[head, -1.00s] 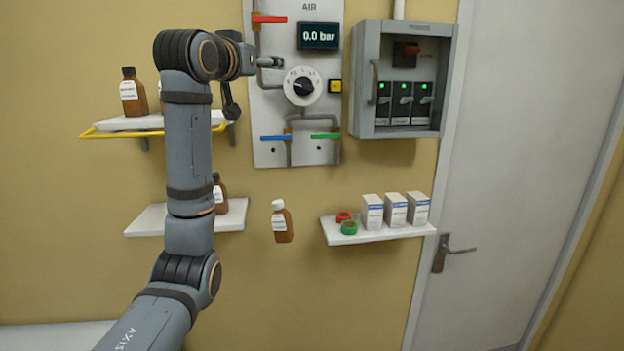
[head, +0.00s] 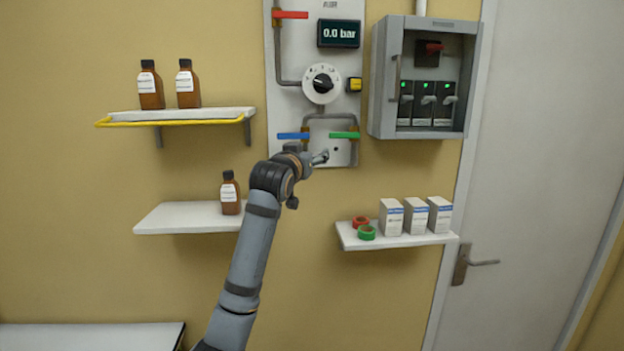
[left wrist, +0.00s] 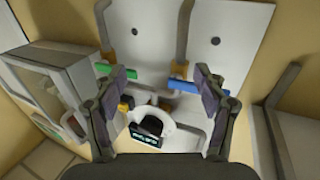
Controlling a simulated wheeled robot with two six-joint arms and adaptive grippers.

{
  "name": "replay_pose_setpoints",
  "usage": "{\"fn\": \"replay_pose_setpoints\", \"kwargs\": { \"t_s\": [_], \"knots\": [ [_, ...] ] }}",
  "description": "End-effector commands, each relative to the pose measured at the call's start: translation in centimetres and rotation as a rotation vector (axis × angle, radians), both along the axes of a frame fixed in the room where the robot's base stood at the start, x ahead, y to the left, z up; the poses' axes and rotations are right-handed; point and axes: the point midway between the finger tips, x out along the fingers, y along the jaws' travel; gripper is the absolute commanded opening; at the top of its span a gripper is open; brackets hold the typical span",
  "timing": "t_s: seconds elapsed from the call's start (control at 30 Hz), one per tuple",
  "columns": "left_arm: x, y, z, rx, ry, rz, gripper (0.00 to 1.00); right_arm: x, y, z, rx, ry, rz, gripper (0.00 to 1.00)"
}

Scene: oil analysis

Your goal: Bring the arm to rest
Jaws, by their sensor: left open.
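My left arm rises from the bottom in the head view. My left gripper (head: 318,158) is small there, in front of the lower part of the air panel (head: 285,105), just below the blue and green levers. In the left wrist view its two fingers (left wrist: 165,88) stand wide apart with nothing between them. The green lever (left wrist: 117,71) shows near one finger and the blue lever (left wrist: 197,87) near the other; I cannot tell whether they touch. My right gripper is not in view.
Brown bottles stand on the upper left shelf (head: 235,113) and lower left shelf (head: 165,220). The right shelf (head: 395,241) holds white boxes and tape rolls. A grey switch box (head: 382,80) hangs beside a door (head: 540,150). A light surface (head: 90,338) is at lower left.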

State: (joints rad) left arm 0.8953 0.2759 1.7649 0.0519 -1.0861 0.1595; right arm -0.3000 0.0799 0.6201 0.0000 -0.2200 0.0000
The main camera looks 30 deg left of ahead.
Motion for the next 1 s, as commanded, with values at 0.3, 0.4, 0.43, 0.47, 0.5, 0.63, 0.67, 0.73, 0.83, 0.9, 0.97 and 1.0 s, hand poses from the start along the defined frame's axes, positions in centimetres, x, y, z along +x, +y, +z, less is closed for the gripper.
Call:
{"fn": "replay_pose_setpoints", "kwargs": {
  "t_s": [0.3, 0.4, 0.43, 0.47, 0.5, 0.63, 0.67, 0.73, 0.83, 0.9, 0.97, 1.0],
  "knots": [
    [0.7, -0.8, -4.7, 0.0, -0.003, -0.001, 0.72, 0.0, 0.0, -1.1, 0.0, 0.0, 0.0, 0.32],
    [0.7, -0.9, -5.0, 0.0, -0.005, 0.0, 0.72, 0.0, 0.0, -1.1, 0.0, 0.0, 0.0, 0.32],
    [0.7, -0.9, -5.0, 0.0, -0.005, 0.0, 0.72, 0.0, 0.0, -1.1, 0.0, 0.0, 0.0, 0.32],
    [0.7, -0.9, -5.0, 0.0, -0.006, 0.0, 0.72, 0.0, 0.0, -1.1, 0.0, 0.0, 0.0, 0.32],
    [0.7, -0.9, -5.0, 0.0, -0.006, 0.0, 0.72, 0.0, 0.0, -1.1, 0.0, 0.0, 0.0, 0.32],
    [0.7, -0.9, -5.0, 0.0, -0.005, 0.0, 0.72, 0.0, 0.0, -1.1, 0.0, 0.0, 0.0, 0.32],
    [0.7, -0.9, -5.0, 0.0, -0.005, 0.0, 0.72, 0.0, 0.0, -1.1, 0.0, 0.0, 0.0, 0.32],
    [0.9, -0.9, -5.5, 0.0, 0.001, 0.0, 0.72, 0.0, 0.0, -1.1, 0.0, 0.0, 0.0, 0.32],
    [1.9, -0.8, -9.0, -0.002, 0.049, -0.002, 0.72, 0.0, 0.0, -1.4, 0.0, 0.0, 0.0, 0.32],
    [3.1, -0.7, -13.7, -0.004, 0.111, -0.003, 0.72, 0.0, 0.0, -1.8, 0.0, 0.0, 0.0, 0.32],
    [3.9, -0.6, -18.9, -0.004, 0.177, -0.006, 0.72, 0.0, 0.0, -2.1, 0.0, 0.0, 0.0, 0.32],
    [4.3, -0.5, -22.6, -0.002, 0.223, -0.008, 0.72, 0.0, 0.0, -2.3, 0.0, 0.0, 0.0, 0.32]
  ]
}}
